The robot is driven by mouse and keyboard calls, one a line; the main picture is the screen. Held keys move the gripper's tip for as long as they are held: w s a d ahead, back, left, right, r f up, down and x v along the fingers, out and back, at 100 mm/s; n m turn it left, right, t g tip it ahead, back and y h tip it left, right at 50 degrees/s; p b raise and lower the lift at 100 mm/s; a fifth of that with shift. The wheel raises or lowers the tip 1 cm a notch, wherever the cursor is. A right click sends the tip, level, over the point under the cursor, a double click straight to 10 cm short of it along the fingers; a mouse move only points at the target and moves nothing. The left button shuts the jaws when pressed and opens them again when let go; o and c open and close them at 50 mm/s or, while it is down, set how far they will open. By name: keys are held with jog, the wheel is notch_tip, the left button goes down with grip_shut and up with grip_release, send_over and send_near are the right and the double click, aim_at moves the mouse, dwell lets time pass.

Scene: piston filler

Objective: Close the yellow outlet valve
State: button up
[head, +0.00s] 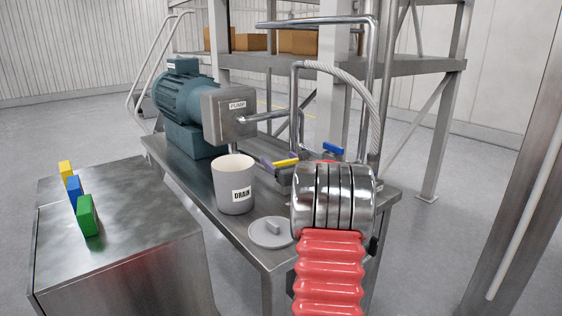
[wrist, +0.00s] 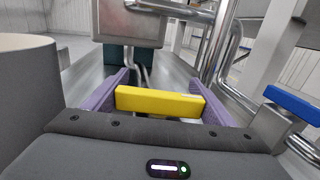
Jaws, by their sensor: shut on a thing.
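The yellow outlet valve handle (wrist: 160,102) is a short bar lying crosswise between the purple fingers of my gripper (wrist: 160,97). A finger is at each end of the bar, and my gripper is shut on it. The handle also shows in the head view (head: 286,162), beside the pipes right of the pump. In the head view my own silver wrist and red arm sleeve cover part of the area around the valve. The valve body under the handle is mostly hidden in both views.
A blue handle (head: 332,149) is close on the right, also in the wrist view (wrist: 292,104). A drain cup (head: 233,185) stands close on the left. A grey lid (head: 271,232) lies on the table. The pump (head: 229,116) and bent steel pipes (head: 366,80) are behind.

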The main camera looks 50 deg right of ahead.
jog(key=shift+w+a+n+t+y, duration=0.1)
jog(key=shift+a+n+t+y, duration=0.15)
jog(key=shift+n+y, duration=0.5)
jog(key=shift+w+a+n+t+y, duration=0.15)
jog(key=shift+n+t+y, duration=0.25)
jog(key=shift+y, duration=0.65)
jog(key=shift+s, duration=0.1)
jog(key=o, duration=1)
jog(key=shift+o, duration=0.2)
jog(key=shift+s, duration=0.1)
jog(key=v, duration=1.3)
jog(key=shift+s, duration=0.35)
jog(key=shift+a, duration=0.1)
